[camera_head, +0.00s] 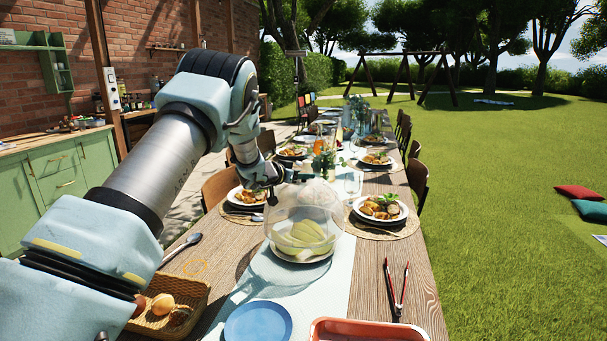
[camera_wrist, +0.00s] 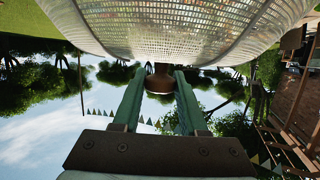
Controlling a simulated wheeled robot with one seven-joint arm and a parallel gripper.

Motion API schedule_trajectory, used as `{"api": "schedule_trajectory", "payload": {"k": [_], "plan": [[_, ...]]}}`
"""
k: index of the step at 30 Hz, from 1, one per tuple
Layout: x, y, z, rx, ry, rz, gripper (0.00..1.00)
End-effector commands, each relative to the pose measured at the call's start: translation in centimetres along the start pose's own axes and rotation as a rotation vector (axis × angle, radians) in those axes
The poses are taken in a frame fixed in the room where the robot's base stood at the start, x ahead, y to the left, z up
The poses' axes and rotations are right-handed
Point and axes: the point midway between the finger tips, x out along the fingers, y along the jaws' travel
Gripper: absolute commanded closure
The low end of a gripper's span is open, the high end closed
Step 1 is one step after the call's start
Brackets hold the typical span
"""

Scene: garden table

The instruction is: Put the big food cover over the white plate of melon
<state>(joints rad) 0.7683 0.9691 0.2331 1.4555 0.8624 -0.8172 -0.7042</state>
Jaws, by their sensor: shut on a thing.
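The big food cover (camera_head: 318,196) is a see-through mesh dome. In the head view it stands over the white plate (camera_head: 305,260) of pale melon slices (camera_head: 302,236), which show through the mesh. I cannot tell whether its rim touches the table. My gripper (camera_head: 293,178) reaches in from the left at the top of the dome. In the wrist view the mesh of the cover (camera_wrist: 170,30) fills the upper part, and my gripper (camera_wrist: 160,88) is shut on its brown knob (camera_wrist: 159,80).
A blue plate (camera_head: 258,322), a red tray (camera_head: 370,329) and red tongs (camera_head: 397,290) lie nearer on the table. A wicker basket (camera_head: 200,292) is at left. Dinner plates (camera_head: 402,212) (camera_head: 232,196) stand on both sides. Glasses stand close behind the cover.

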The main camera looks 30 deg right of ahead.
Motion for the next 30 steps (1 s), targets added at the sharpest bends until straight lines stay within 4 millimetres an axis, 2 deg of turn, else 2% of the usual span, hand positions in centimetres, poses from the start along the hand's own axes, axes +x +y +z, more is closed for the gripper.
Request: {"api": "schedule_trajectory", "payload": {"k": [24,30], "plan": [[1.9,0.0,6.2,0.0,0.001,-0.001,1.0],[2.3,0.0,7.2,0.0,0.001,0.0,1.0]]}}
